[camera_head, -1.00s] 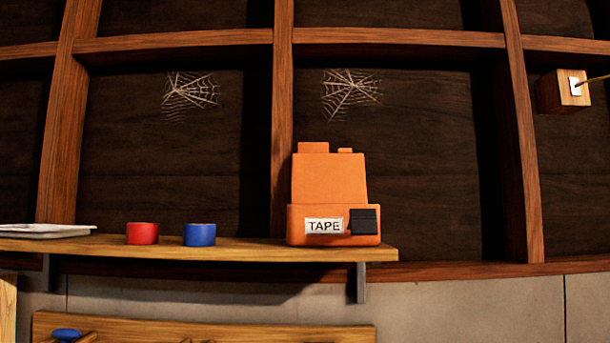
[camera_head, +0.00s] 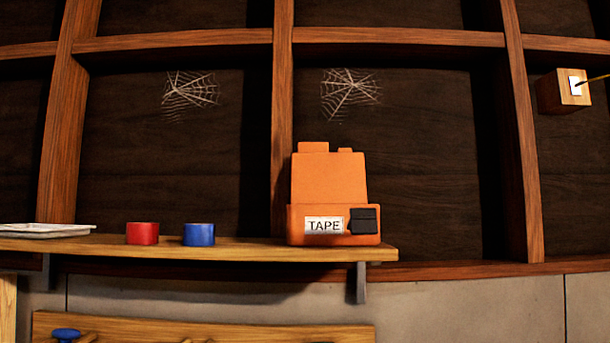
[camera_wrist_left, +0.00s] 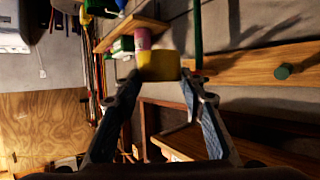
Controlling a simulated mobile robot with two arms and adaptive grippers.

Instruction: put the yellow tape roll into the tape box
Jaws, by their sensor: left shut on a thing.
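The orange tape box (camera_head: 333,220) stands on a wall shelf in the head view. It has a white "TAPE" label and a black latch in front. An orange panel, which looks like its raised lid, stands upright behind it. The inside of the box is hidden. The yellow tape roll (camera_wrist_left: 158,66) is between the fingertips of my left gripper (camera_wrist_left: 158,78) in the left wrist view. The gripper is shut on it. Neither the roll nor my arms show in the head view.
The shelf (camera_head: 265,253) also bears a red tape roll (camera_head: 142,233), a blue tape roll (camera_head: 199,234) and a pale tray (camera_head: 45,231). A wooden peg rack (camera_head: 240,333) is below. In the left wrist view, a pink object (camera_wrist_left: 142,38) shows beyond the yellow roll.

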